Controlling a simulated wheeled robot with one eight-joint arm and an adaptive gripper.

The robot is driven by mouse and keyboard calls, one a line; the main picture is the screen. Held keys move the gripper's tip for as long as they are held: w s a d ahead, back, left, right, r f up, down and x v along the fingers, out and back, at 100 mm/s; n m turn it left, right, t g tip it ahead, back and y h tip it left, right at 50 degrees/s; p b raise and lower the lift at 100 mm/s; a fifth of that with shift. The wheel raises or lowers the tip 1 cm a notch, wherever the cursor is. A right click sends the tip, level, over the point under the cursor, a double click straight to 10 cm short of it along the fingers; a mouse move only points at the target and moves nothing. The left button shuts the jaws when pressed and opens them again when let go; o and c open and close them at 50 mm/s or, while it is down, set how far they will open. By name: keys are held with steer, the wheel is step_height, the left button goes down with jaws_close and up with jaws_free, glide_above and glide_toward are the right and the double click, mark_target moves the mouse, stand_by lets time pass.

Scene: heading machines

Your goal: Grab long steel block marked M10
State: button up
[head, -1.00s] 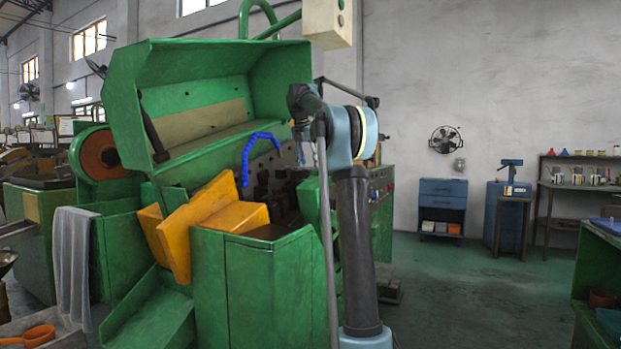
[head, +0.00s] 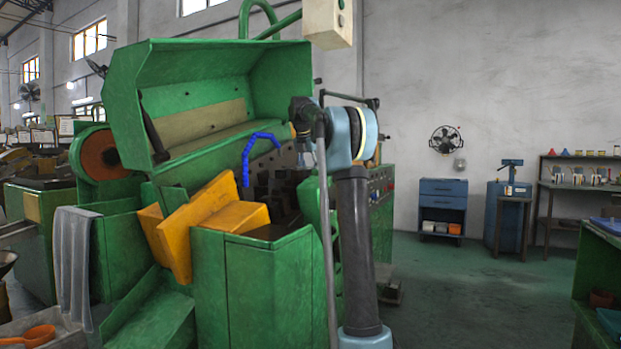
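I cannot make out a long steel block marked M10. Dark metal blocks (head: 262,187) show small and unclear inside the open green heading machine (head: 258,270), and no marking on them can be read. My arm stands upright at the machine's right front, and its wrist reaches left toward the opening. My gripper (head: 303,150) hangs small and dim below the wrist, above and to the right of the dark blocks. Its fingers are too small and partly hidden to tell whether they are open or shut, or hold anything.
A raised green hood (head: 190,85) hangs over the opening. A blue hose (head: 250,160) bends down into it, and a yellow chute (head: 205,220) slopes at its front. A control box (head: 328,22) hangs above. Open floor (head: 470,290) lies to the right, before a blue cabinet (head: 443,200).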

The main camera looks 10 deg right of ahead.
jaws_close()
steer(key=shift+r, duration=0.1)
